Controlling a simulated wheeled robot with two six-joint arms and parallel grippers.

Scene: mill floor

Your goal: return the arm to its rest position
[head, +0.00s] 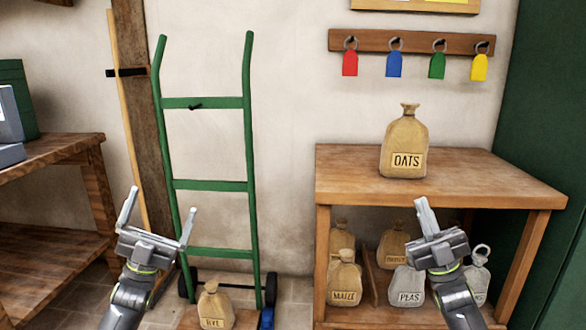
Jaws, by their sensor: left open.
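My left gripper (160,204) is at the lower left of the head view, in front of the green hand truck. Its two fingers are spread wide and nothing is between them. My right gripper (425,205) is at the lower right, in front of the wooden shelf table. Its fingers are together with nothing visible held between them. It covers part of the sacks on the lower shelf.
A sack marked OATS (404,145) stands on the shelf table (480,185); several sacks stand below. A green hand truck (250,150) leans at the wall, a small sack (215,306) at its foot. A wooden bench (60,150) is at left. Coloured tags (394,64) hang above.

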